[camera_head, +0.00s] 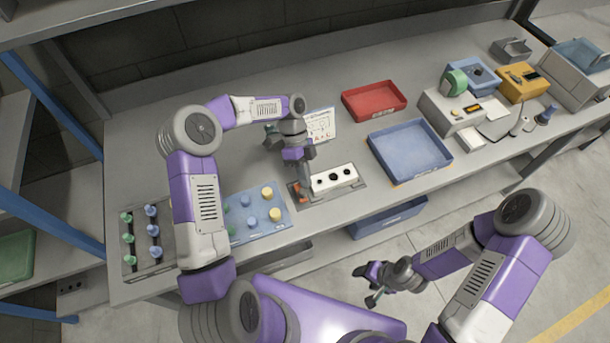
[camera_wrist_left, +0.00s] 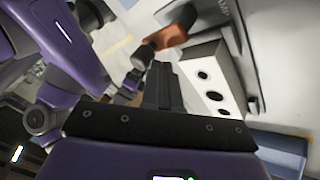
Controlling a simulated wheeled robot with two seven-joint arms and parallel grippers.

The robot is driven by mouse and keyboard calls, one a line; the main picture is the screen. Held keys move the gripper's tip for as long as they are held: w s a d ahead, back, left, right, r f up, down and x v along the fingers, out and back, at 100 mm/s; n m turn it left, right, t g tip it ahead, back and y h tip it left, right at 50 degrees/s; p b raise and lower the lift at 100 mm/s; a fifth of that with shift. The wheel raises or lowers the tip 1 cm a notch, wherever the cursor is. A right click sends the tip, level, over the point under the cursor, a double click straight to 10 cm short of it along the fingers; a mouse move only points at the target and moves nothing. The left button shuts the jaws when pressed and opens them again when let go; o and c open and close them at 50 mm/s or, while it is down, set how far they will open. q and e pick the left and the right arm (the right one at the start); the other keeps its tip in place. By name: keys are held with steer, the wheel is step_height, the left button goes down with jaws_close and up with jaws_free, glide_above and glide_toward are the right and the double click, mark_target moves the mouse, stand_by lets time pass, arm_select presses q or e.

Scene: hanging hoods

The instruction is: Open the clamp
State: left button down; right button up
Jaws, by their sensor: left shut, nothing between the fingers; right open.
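The clamp fixture is a grey plate with a white block (camera_head: 334,179) that has several dark holes, near the front edge of the bench. The white block also shows in the left wrist view (camera_wrist_left: 213,88). An orange-brown clamp handle (camera_wrist_left: 176,37) with dark ends is at the block's left end. My left gripper (camera_head: 305,188) is shut and empty, pointing down beside the handle. In the left wrist view its fingertips (camera_wrist_left: 161,66) are close to the handle; I cannot tell whether they touch. My right gripper (camera_head: 366,285) is open and empty, in front of the bench.
A blue tray (camera_head: 391,163) and a red tray (camera_head: 352,113) lie right of and behind the fixture. A blue board (camera_head: 242,231) with yellow and blue knobs is left of it. A white printed card (camera_head: 322,124) stands behind. Devices fill the right end.

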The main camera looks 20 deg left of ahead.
stand_by(0.8)
arm_select(q)
steer(key=shift+w, duration=0.3)
steer(key=w, duration=0.2)
steer(key=w+r, duration=0.1)
steer(key=w, duration=0.1)
steer(key=shift+w+r, duration=0.2)
steer(key=shift+w, duration=0.1)
steer(key=p+v, duration=0.1)
steer(key=v, duration=0.7)
steer(key=shift+r, duration=0.2)
arm_select(e)
steer(key=shift+w+d+r, duration=0.3)
steer(key=shift+w+r, duration=0.15)
steer(key=shift+r, duration=0.1)
steer(key=shift+r, duration=0.1)
